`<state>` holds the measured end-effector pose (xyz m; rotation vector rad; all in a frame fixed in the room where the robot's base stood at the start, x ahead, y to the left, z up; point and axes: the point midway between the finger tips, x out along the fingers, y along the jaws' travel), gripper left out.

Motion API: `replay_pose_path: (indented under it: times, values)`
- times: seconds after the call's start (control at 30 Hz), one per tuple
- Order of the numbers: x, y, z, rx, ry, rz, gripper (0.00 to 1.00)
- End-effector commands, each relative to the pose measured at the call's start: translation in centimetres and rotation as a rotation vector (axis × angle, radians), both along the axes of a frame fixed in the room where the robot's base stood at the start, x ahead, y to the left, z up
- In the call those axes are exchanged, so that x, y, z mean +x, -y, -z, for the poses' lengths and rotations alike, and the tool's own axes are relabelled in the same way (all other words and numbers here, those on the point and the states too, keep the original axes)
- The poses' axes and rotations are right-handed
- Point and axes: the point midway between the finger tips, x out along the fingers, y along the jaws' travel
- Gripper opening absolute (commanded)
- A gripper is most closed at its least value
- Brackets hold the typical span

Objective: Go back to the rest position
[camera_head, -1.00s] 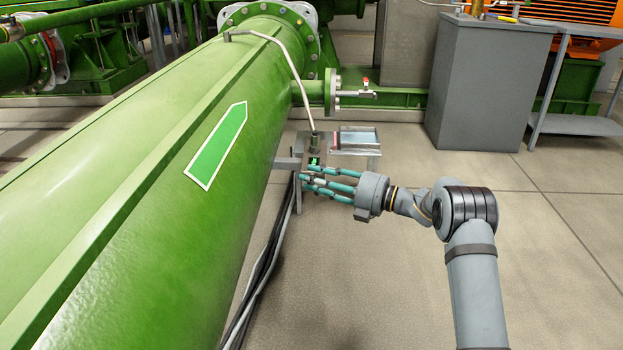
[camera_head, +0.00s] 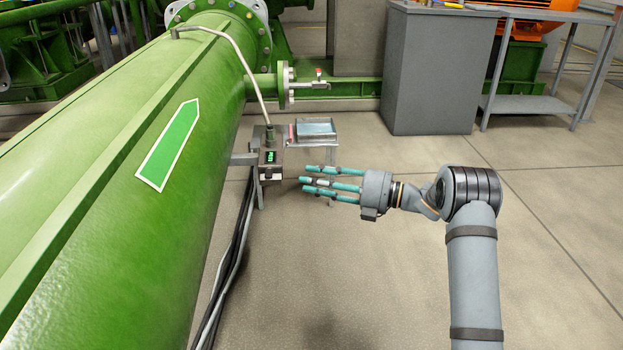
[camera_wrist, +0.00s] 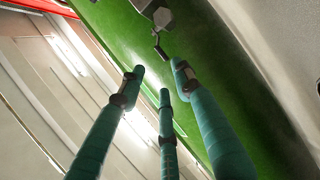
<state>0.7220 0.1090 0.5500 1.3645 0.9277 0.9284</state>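My gripper (camera_head: 305,181) has three long teal fingers, stretched out and spread apart, with nothing between them. It points left toward a small grey instrument box (camera_head: 270,160) with a green lit display, and a gap of floor shows between the fingertips and the box. The box sits on a bracket beside the large green pipe (camera_head: 110,190). In the wrist view my gripper (camera_wrist: 158,78) also shows empty, with the green pipe (camera_wrist: 215,60) behind the fingers and a grey fitting (camera_wrist: 160,14) at the top.
A small metal stand with a shallow tray (camera_head: 316,131) stands just behind my fingers. Cables (camera_head: 232,260) hang below the instrument box. A grey cabinet (camera_head: 435,75) and a metal table (camera_head: 535,100) stand at the back right. The floor (camera_head: 350,290) around my arm is clear.

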Motion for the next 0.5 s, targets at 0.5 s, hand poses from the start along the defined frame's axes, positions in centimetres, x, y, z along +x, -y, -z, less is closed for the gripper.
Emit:
replay_pose_path:
  times: [0.5]
  values:
    - [2.4,-6.5,0.0,-0.001,0.002,-0.005,0.33]
